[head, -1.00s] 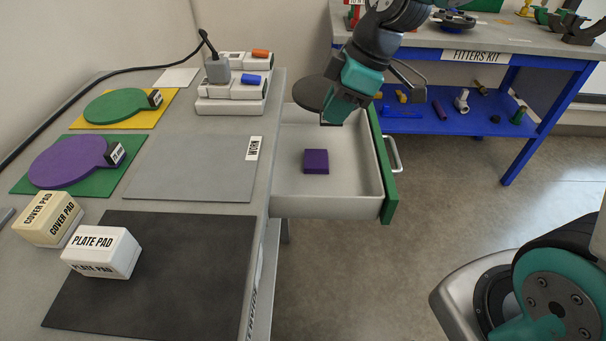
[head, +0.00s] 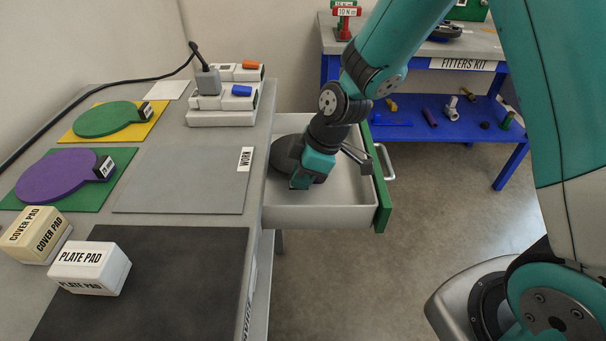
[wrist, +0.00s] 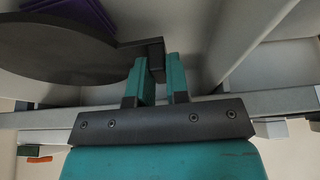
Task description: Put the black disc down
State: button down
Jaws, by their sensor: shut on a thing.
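The black disc (head: 284,152) is inside or just above the open drawer (head: 345,217) under the bench's right side. It also shows large in the wrist view (wrist: 75,62). My gripper (head: 301,183) is shut on the block-like handle at the disc's edge, seen between the fingers in the wrist view (wrist: 157,72). The purple block (wrist: 70,14) shows beyond the disc in the wrist view, and is hidden in the head view. I cannot tell whether the disc touches the drawer floor or the block.
The drawer's green front (head: 382,190) and walls surround my gripper closely. On the bench are the bare grey work mat (head: 190,180), a purple paddle (head: 62,176), a green paddle (head: 108,119) and the plate pad block (head: 90,268). A blue fitters' kit table (head: 430,128) stands behind right.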

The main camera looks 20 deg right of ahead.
jog(key=shift+d+f, duration=0.15)
jog(key=shift+f, duration=0.15)
jog(key=shift+f+b, duration=0.45)
jog(key=shift+f, duration=0.15)
jog(key=c, duration=1.1)
grip_release()
